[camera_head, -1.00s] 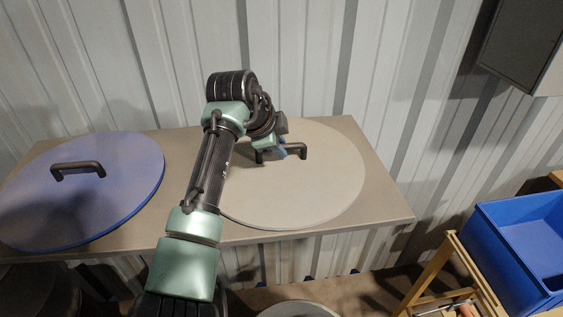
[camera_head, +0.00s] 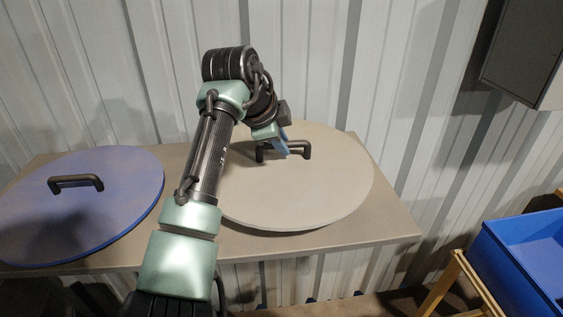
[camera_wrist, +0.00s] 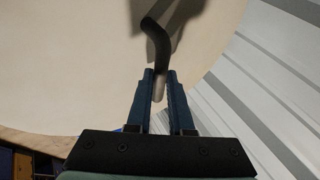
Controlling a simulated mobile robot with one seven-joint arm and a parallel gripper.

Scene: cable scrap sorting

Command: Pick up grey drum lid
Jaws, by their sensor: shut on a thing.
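The grey drum lid (camera_head: 310,195) is a large round pale disc with a dark bar handle (camera_head: 296,149) on top. In the head view it is above the bench surface, with a shadow under its front edge. My gripper (camera_head: 287,153) is shut on the handle near its middle. In the wrist view my gripper (camera_wrist: 160,75) has its two blue fingers on either side of the dark handle (camera_wrist: 157,45), and the lid face (camera_wrist: 70,70) fills the upper left. My arm hides the lid's left part in the head view.
A blue lid (camera_head: 90,205) with a dark handle lies on the bench (camera_head: 385,225) at left. A corrugated metal wall (camera_head: 400,80) stands close behind. A blue crate (camera_head: 520,255) on a wooden stand is at lower right, and a dark wall box (camera_head: 520,50) hangs at upper right.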

